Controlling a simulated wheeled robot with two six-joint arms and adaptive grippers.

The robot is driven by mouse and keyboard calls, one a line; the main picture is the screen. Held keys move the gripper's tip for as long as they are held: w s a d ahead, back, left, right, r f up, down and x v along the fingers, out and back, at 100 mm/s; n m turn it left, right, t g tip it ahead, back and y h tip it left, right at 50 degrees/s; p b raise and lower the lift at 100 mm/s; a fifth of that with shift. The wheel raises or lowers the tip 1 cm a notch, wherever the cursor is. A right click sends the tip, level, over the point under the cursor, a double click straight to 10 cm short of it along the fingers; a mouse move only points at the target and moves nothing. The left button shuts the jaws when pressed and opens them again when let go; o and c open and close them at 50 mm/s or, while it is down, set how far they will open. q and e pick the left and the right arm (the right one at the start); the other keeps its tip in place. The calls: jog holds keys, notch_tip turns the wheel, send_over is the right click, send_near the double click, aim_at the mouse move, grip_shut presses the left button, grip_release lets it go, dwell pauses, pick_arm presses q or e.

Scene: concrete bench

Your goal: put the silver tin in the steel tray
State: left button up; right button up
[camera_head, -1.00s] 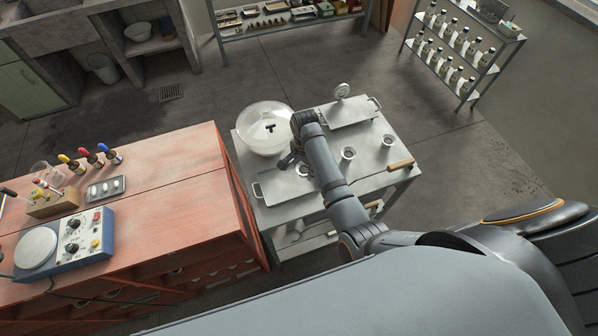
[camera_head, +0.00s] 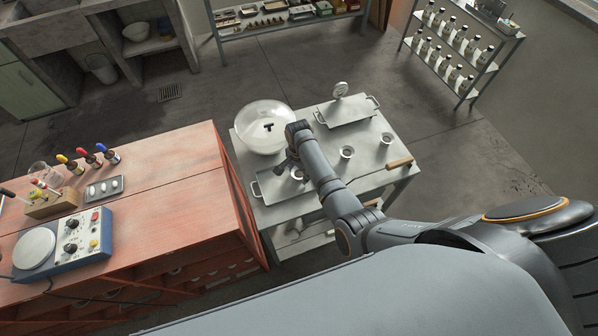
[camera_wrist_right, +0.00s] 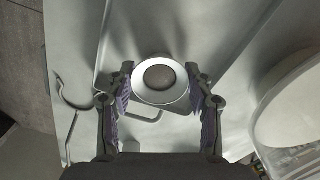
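The silver tin (camera_wrist_right: 160,84) is a small round cup with a pale rim and a darker inside. My right gripper (camera_wrist_right: 161,98) has a finger against each side of it, near the fingertips. In the head view the tin (camera_head: 297,173) shows partly behind my right gripper (camera_head: 286,164), over the near steel tray (camera_head: 268,187). This tray is flat, with a handle at its left end. I cannot tell whether the tin touches the tray floor. My left gripper is out of view.
A glass dome vessel (camera_head: 264,127) stands just behind the near tray. Two similar tins, one in the middle (camera_head: 347,152) and one at right (camera_head: 387,139), stand on the steel table. A second tray (camera_head: 345,113) and a wooden-handled tool (camera_head: 399,163) lie there too. An orange bench (camera_head: 180,170) adjoins at left.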

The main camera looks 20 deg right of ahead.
aim_at(299, 174)
jog(key=shift+o, duration=1.2)
jog(key=shift+r, duration=0.15)
notch_tip(299, 174, up, 12)
jog(key=shift+b, duration=0.3)
